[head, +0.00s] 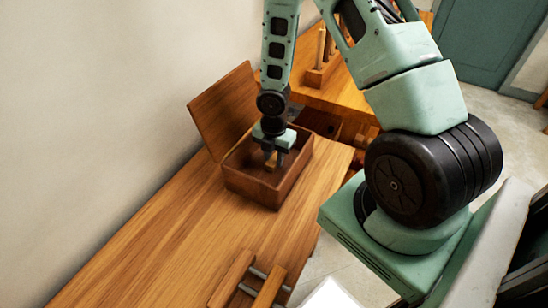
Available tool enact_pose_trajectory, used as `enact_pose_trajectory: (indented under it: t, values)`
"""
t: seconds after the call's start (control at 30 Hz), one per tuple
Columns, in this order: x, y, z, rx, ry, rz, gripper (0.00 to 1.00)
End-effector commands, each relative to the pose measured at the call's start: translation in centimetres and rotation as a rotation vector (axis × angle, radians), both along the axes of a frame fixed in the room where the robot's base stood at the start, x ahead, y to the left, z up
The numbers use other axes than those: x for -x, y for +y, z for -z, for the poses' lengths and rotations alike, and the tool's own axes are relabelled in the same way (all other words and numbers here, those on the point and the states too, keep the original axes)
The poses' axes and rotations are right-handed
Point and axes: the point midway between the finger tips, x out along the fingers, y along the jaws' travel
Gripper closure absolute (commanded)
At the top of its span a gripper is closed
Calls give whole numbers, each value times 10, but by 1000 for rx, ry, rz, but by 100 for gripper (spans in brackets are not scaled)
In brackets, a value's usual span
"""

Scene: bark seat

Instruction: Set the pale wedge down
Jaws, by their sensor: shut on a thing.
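My gripper (271,157) points down into an open wooden box (254,188) on the wooden table. It is shut on the pale wedge (271,160), a small yellowish piece between the fingers. The wedge is inside the box's outline in the head view. I cannot tell whether it touches the box floor. Part of the box's interior is hidden by my gripper.
A wooden board or lid (222,108) stands tilted behind the box, near the wall. A wooden rack with upright pegs (320,68) stands farther back. Wooden bars with grey rods (250,282) lie at the table's front. The table (165,235) is clear left of the box.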

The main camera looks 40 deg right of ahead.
Motion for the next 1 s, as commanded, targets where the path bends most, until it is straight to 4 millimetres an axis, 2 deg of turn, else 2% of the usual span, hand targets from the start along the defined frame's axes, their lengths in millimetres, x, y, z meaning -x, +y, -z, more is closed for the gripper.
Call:
enact_pose_trajectory:
  t: [0.27, 0.3, 0.37, 0.63, 0.77, 0.87, 1.0]
  values:
    - [0, 0, 3, 0, 0, 0, 95]
    - [0, 0, 3, 0, 0, 0, 68]
    - [0, 0, 2, 0, 0, 0, 52]
    - [0, 0, 2, 0, 0, 1, 52]
    - [0, 0, -6, 0, -1, 2, 52]
    - [-1, -1, -22, -1, -4, 5, 52]
    - [-1, -1, -53, 0, -4, 6, 52]
